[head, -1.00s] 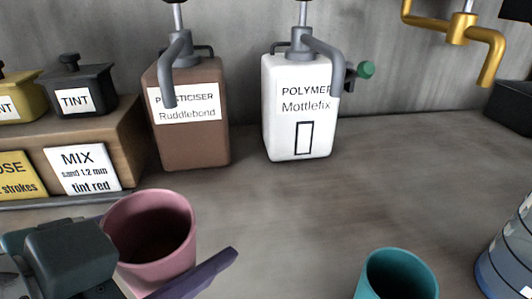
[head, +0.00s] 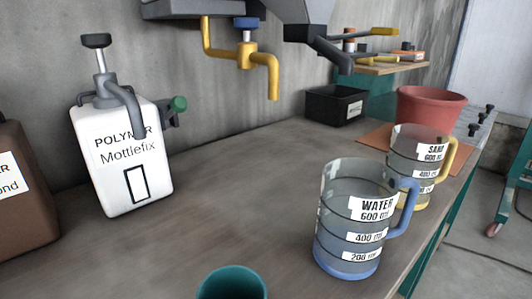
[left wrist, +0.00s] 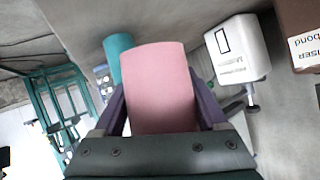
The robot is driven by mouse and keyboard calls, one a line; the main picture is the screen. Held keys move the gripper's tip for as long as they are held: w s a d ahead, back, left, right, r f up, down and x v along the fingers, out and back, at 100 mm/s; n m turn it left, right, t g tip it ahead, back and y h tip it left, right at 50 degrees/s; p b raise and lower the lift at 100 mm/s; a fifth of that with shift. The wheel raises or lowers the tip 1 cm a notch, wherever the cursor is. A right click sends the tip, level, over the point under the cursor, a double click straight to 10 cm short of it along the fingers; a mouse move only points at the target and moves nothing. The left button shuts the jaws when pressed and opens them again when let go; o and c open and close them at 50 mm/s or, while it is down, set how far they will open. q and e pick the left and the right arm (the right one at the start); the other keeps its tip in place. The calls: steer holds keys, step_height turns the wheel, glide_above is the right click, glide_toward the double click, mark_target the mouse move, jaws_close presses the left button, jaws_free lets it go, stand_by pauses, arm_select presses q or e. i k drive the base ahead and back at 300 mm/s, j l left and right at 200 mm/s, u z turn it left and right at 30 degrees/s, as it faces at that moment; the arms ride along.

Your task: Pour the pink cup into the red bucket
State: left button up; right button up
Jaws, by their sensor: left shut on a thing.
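The pink cup (left wrist: 160,85) fills the middle of the left wrist view, between the two purple fingers of my left gripper (left wrist: 162,112), which is shut on it. The cup's contents cannot be seen from there. Neither the pink cup nor my left gripper shows in the head view now. The red bucket (head: 430,108) stands at the far right end of the bench in the head view, on an orange-brown mat (head: 376,138). My right gripper is not in view.
A teal cup (head: 232,284) stands at the front. The water jug (head: 345,225) and sand jug (head: 402,165) stand at the right edge, before the bucket. The white polymer container (head: 125,160) and a black bin (head: 335,106) stand along the wall. The bench middle (head: 235,190) is clear.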

mark_target(440, 109)
steer(key=z, duration=0.8)
steer(key=k+l, duration=0.15)
steer(key=k, duration=0.05)
